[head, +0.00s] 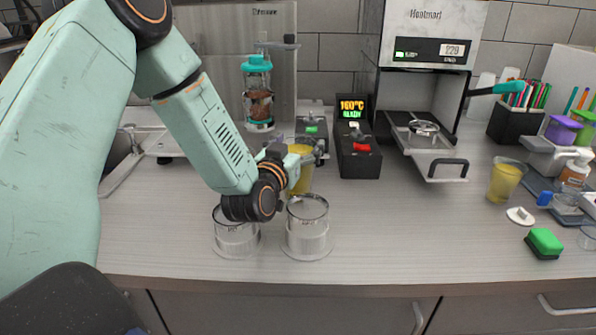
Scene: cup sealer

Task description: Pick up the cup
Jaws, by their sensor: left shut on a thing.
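A yellow cup (301,177) stands near the middle of the counter, partly hidden behind my left gripper (305,160). The gripper is shut on this cup near its upper part. I cannot tell whether the cup touches the counter, because a glass jar and the gripper cover its lower part. A second yellow cup (504,180) stands on the counter at the right, apart from the gripper. My right gripper is not in view.
Two clear glass jars (307,230) (236,236) stand in front of the gripper. A black box with a lit display (357,150) and a machine with an open drawer (425,140) stand behind. A green sponge (545,242) lies at right. The front middle-right counter is clear.

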